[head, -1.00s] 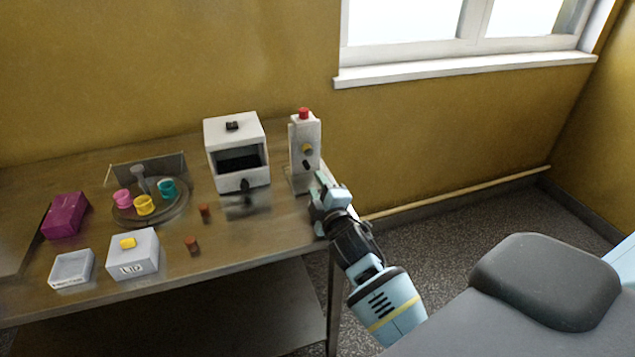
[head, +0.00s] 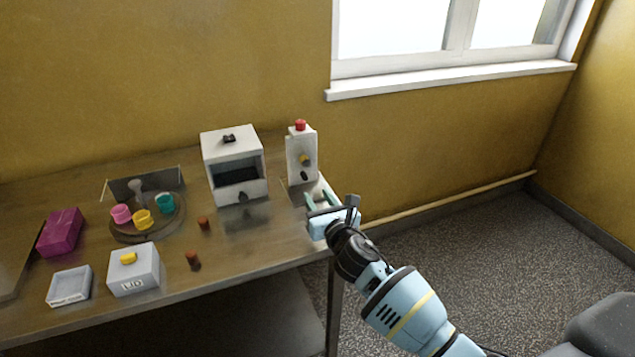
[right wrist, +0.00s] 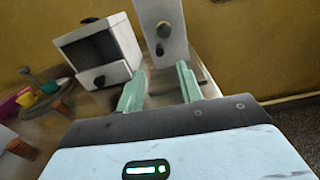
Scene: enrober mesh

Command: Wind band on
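My left gripper is out of view. I cannot tell which part is the band.
A round tray (head: 170,227) holds pink, yellow and teal cups. A purple box (head: 61,232), a pale open tray (head: 70,285) and a grey box marked LID (head: 134,270) lie left. Two small brown pieces (head: 203,223) (head: 192,260) stand mid-table. The table's right edge is near my gripper.

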